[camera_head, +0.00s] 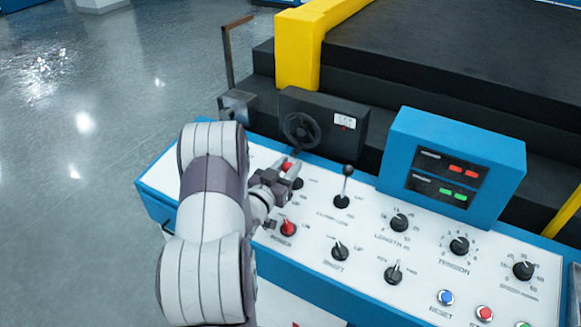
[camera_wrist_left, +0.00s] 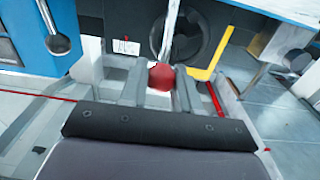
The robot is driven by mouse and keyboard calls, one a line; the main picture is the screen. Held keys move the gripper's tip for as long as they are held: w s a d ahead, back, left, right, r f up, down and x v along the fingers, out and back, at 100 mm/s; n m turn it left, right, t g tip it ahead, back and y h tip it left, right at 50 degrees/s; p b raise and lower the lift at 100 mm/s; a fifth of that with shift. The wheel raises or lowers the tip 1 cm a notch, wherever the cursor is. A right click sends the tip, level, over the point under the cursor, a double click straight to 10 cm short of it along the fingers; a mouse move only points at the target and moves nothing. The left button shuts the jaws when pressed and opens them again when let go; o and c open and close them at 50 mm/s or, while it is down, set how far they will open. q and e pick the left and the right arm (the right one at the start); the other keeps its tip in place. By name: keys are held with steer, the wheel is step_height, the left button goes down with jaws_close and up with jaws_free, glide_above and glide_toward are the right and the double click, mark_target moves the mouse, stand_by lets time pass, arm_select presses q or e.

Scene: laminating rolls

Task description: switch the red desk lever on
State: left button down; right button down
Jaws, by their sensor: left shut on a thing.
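The red desk lever has a round red knob (camera_head: 287,165) near the back left of the white desk panel (camera_head: 330,262). My left gripper (camera_head: 291,172) reaches in from the left and is shut on the lever at its knob. In the left wrist view the red knob (camera_wrist_left: 161,77) sits between the two fingers (camera_wrist_left: 160,88), with a metal rod rising beyond it. The gripper hides the lever's base, so its exact tilt is hard to tell. My right gripper is not in view.
A black-knobbed lever (camera_head: 345,182) stands just right of the gripper. A red power switch (camera_head: 288,228) is in front. A handwheel (camera_head: 301,130) on a black box is behind. Several dials and a blue display box (camera_head: 452,165) fill the right.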

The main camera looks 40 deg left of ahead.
arm_select(q)
steer(key=shift+s+f, duration=0.2)
steer(key=shift+s, duration=0.05)
stand_by(0.3)
steer(key=c, duration=1.1)
jaws_free()
steer(key=shift+o, duration=1)
steer(key=shift+s, duration=0.15)
steer(key=shift+r, duration=0.1)
steer(key=shift+s, duration=0.1)
steer(key=shift+s, duration=0.25)
steer(key=s+d+b, duration=0.1)
steer(key=s+b, duration=0.1)
steer(key=s, duration=1)
steer(key=shift+d, duration=0.25)
